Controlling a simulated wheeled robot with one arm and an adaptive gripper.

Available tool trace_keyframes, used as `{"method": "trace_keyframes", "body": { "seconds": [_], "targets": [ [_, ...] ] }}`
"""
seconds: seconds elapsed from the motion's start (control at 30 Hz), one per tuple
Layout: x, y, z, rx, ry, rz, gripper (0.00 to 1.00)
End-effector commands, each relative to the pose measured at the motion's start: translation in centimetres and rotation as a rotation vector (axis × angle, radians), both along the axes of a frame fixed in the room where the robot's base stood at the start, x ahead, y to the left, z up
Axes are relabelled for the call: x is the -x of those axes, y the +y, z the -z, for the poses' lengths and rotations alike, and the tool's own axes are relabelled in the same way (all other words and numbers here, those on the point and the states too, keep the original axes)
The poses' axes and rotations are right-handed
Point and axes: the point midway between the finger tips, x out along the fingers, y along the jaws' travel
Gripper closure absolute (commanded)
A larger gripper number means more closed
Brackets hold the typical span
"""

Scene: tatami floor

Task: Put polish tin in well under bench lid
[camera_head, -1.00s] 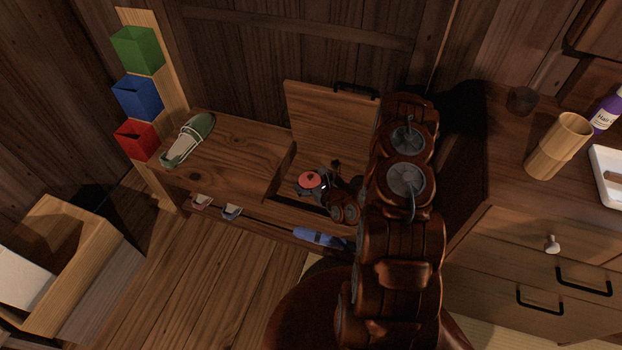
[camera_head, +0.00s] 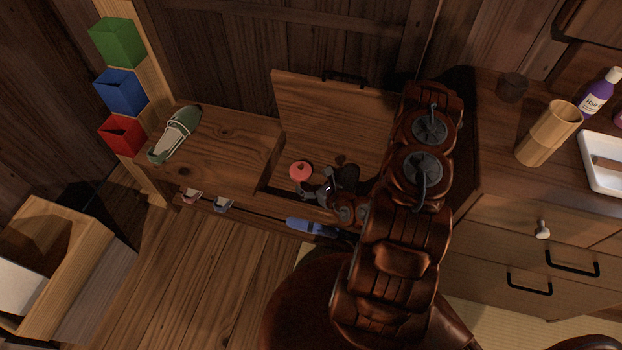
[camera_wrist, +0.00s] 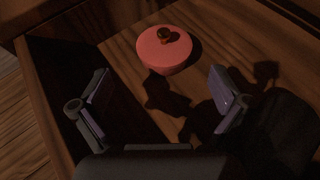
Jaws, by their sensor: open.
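The polish tin (camera_head: 300,171) is a round, pinkish-red tin with a small dark knob on top. It sits upright on wood at the well (camera_head: 284,191) below the raised bench lid (camera_head: 310,105). In the wrist view the tin (camera_wrist: 163,52) lies just beyond my open fingertips, apart from both. My gripper (camera_head: 318,187) is open and empty, close to the tin on its right and near side in the head view. The wrist view also shows my gripper (camera_wrist: 160,88) spread wide. My arm hides the right part of the well.
A green shoe (camera_head: 176,133) lies on the bench top (camera_head: 225,145) to the left. Green, blue and red boxes (camera_head: 122,92) stand at the far left. A blue item (camera_head: 310,227) lies along the bench front. A drawer cabinet (camera_head: 500,225) stands close on the right.

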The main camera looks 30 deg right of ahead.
Motion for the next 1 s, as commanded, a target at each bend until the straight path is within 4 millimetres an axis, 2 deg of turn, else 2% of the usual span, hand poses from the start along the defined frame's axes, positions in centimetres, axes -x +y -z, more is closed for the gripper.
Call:
{"method": "trace_keyframes", "body": {
  "seconds": [0.13,0.23,0.4,0.57,0.77,1.0],
  "targets": [
    [-0.3,0.5,-1.0,-0.004,-0.018,-0.025,0.0],
    [-1.6,1.4,-3.0,-0.005,-0.063,-0.072,0.0],
    [-3.8,4.7,-8.5,-0.017,-0.176,-0.217,0.0],
    [-4.8,8.7,-13.8,-0.028,-0.274,-0.382,0.0],
    [-4.1,14.0,-19.8,-0.035,-0.374,-0.602,0.0],
    [-1.1,19.9,-25.9,-0.025,-0.471,-0.878,0.0]
  ]
}}
